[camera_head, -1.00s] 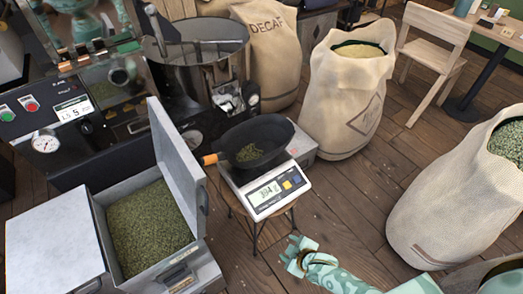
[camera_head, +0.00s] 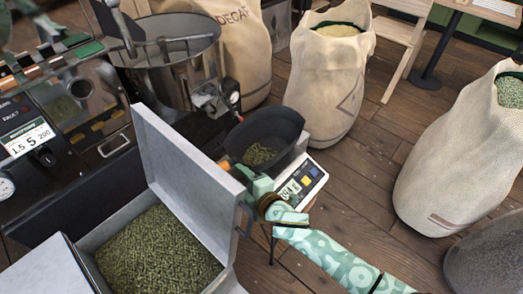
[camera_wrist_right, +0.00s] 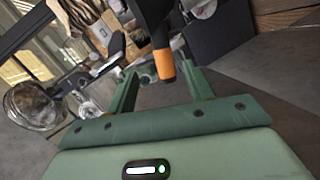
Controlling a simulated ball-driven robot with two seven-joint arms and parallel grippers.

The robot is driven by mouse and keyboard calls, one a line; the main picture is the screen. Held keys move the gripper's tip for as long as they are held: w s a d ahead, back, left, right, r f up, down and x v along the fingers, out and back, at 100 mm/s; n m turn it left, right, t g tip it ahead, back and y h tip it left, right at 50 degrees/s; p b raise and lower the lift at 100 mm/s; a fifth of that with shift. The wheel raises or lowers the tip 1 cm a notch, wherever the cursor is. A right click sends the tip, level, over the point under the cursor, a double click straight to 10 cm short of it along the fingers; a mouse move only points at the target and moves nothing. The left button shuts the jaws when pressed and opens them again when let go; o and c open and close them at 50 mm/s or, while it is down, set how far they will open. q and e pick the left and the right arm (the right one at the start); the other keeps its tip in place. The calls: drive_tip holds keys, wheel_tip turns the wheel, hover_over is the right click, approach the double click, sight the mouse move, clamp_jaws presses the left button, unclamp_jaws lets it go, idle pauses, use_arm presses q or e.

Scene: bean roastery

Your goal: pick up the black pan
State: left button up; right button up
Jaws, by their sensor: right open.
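The black pan (camera_head: 262,140) sits on the white scale (camera_head: 307,178) and holds some green beans. Its orange handle end (camera_head: 225,163) points left, partly hidden behind my gripper and the open metal lid. My right gripper (camera_head: 258,185) is in front of the pan, at the handle side. In the right wrist view the gripper is open, and the orange handle (camera_wrist_right: 164,64) shows between its two fingers, not clasped. My left gripper is not in view.
A metal bin (camera_head: 160,250) of green beans with its raised lid (camera_head: 185,170) stands close left of my right gripper. The roasting machine (camera_head: 75,110) is behind. Sacks (camera_head: 325,85) stand behind and right (camera_head: 450,150). Floor is free at right centre.

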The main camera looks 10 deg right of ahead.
sight(228, 169)
drive_tip(key=b+x, duration=0.1)
drive_tip(key=x, duration=0.4)
drive_tip(key=shift+d+f+b, duration=0.1)
drive_tip(key=shift+f+b, duration=0.05)
drive_tip(key=shift+b, duration=0.25)
drive_tip(key=b+x, duration=0.1)
drive_tip(key=x, duration=0.1)
drive_tip(key=b+x, duration=0.2)
drive_tip(key=shift+w+f, duration=0.2)
drive_tip(key=shift+f, duration=0.25)
drive_tip(key=shift+w+a+r, duration=0.1)
drive_tip(key=shift+w+a, duration=0.05)
drive_tip(key=shift+a, duration=0.1)
drive_tip(key=shift+r, duration=0.2)
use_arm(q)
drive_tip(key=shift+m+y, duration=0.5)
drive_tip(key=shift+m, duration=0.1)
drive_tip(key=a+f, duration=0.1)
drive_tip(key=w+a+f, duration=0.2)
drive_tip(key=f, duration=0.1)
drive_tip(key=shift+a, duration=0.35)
use_arm(e)
clamp_jaws()
